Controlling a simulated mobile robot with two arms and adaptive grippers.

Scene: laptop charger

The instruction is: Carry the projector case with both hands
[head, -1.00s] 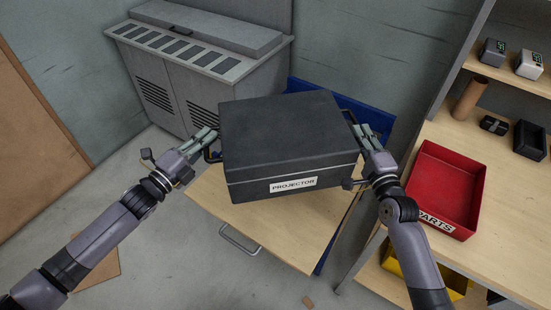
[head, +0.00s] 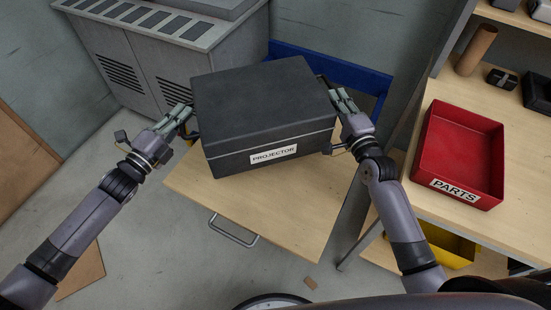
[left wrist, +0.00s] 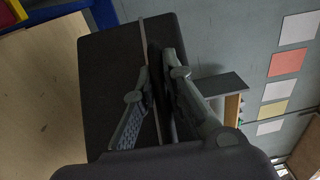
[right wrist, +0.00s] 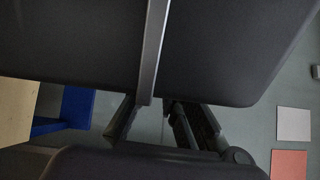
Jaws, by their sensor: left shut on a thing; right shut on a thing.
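The projector case (head: 262,105) is a black box with a white PROJECTOR label (head: 273,155) on its front. It is over the wooden top of a cart (head: 250,205); I cannot tell whether it touches the top. My left gripper (head: 184,116) is shut on the handle at the case's left side; the case fills much of the left wrist view (left wrist: 105,70). My right gripper (head: 342,100) is shut on the handle at the right side; the case also shows in the right wrist view (right wrist: 70,40). The handles are mostly hidden by the fingers.
A grey vented cabinet (head: 125,70) stands behind on the left. On the right, a wooden workbench (head: 420,230) holds a red PARTS bin (head: 435,150), with a yellow bin (head: 440,245) below. The cart has a blue back panel (head: 370,80) and a metal handle (head: 232,232) at its front.

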